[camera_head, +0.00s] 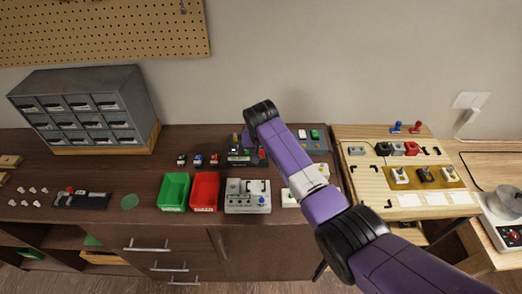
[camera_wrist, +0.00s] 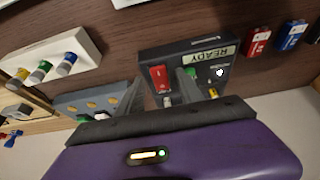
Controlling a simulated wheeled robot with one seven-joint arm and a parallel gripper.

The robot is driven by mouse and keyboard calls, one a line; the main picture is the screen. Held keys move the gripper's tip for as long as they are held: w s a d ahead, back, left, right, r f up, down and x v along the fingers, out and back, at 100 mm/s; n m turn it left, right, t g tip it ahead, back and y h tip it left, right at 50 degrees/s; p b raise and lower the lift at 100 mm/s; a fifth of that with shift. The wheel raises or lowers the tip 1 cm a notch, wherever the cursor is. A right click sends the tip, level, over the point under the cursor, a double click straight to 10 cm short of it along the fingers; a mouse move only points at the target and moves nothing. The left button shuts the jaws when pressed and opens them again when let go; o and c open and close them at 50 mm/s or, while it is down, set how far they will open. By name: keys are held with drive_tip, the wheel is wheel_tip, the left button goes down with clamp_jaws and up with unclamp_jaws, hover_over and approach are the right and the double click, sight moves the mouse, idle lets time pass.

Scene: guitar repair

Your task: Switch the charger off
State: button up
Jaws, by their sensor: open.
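A dark box (camera_wrist: 208,58) with a label reading READY, upside down in the wrist view, appears to be the charger. It carries a red rocker switch (camera_wrist: 158,78), a green part (camera_wrist: 191,71) and a white round knob (camera_wrist: 219,72). The box also shows in the head view (camera_head: 240,157), partly hidden behind my arm. My gripper (camera_wrist: 162,86) is open and empty, its two grey fingers pointing at the box. In the wrist view the red switch appears between the fingertips. I cannot tell whether a finger touches the box.
Red and blue small blocks (camera_wrist: 257,41) stand beside the box. A grey panel (camera_wrist: 95,101) and a white strip with coloured knobs (camera_wrist: 45,62) are on its other side. Green (camera_head: 173,190) and red (camera_head: 205,190) bins and a grey device (camera_head: 247,205) stand in front.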

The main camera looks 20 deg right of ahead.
drive_tip(key=shift+f, duration=0.1)
drive_tip(key=shift+c, duration=0.4)
clamp_jaws()
drive_tip(key=shift+w, duration=0.1)
drive_tip(key=shift+w+b, duration=0.1)
drive_tip(key=shift+b, duration=0.25)
drive_tip(key=g+b, duration=0.1)
drive_tip(key=b, duration=0.1)
drive_tip(key=g+b, duration=0.1)
drive_tip(key=b, duration=0.1)
drive_tip(key=shift+w+d+f+y, duration=0.15)
drive_tip(key=shift+w+f+y, duration=0.05)
drive_tip(key=shift+w+y, duration=0.1)
drive_tip(key=shift+r+g+b, duration=0.15)
drive_tip(key=shift+g+b, duration=0.25)
drive_tip(key=shift+b, duration=0.85)
drive_tip(key=shift+r, duration=0.2)
drive_tip(key=shift+o, duration=0.4)
unclamp_jaws()
